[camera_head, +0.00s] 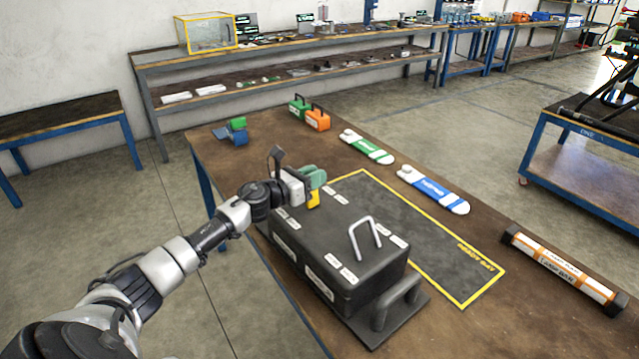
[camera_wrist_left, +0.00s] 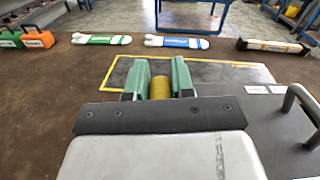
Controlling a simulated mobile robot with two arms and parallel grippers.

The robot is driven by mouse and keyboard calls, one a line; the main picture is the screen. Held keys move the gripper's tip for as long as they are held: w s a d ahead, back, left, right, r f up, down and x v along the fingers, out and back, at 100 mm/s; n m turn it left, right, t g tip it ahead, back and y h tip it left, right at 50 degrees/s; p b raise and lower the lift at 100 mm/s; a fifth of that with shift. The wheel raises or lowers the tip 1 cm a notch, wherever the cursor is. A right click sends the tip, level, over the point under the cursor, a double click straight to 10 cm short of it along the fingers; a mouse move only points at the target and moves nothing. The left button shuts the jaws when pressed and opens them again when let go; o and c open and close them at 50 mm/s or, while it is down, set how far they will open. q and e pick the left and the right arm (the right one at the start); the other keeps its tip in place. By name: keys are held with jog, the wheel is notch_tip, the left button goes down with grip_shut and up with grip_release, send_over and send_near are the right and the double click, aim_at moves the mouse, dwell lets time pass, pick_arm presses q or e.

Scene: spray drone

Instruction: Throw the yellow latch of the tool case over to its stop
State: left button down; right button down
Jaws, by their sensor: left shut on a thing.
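The black tool case (camera_head: 335,255) stands on the brown workbench, with pale labels and a grey wire handle (camera_head: 365,238) on its lid. The yellow latch (camera_head: 313,198) shows at the case's far left end, partly hidden by my gripper. My left gripper (camera_head: 316,185) reaches over that end of the case, its green fingers shut on the latch. In the left wrist view the yellow latch (camera_wrist_left: 160,88) sits between the two green fingers (camera_wrist_left: 161,80). My right gripper is not in view.
A yellow-bordered dark mat (camera_head: 440,242) lies right of the case. Green (camera_head: 367,147) and blue (camera_head: 433,190) labelled pieces lie beyond it. An orange-and-white tube (camera_head: 565,270) lies at the right. Small green and orange cases (camera_head: 317,120) stand at the bench's far end.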

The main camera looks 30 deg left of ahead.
pick_arm(q)
jog(key=a+n, duration=0.1)
jog(key=a+n+b, duration=0.1)
jog(key=n, duration=0.1)
jog(key=w+a+f+n, duration=0.1)
jog(key=shift+a+f+n, duration=0.1)
jog(key=shift+n, duration=0.3)
jog(key=shift+a+f+n+b, duration=0.1)
jog(key=shift+a+n+b, duration=0.2)
jog(key=shift+n, duration=0.3)
jog(key=c, duration=1.2)
grip_release()
jog(key=shift+a, duration=0.1)
jog(key=shift+o, duration=1.2)
jog(key=shift+w+a+f, duration=0.1)
jog(key=shift+a+f, duration=0.1)
jog(key=shift+d+r, duration=0.1)
jog(key=shift+d, duration=0.05)
jog(key=b+v, duration=0.2)
jog(key=v, duration=0.7)
jog(key=shift+v, duration=0.95)
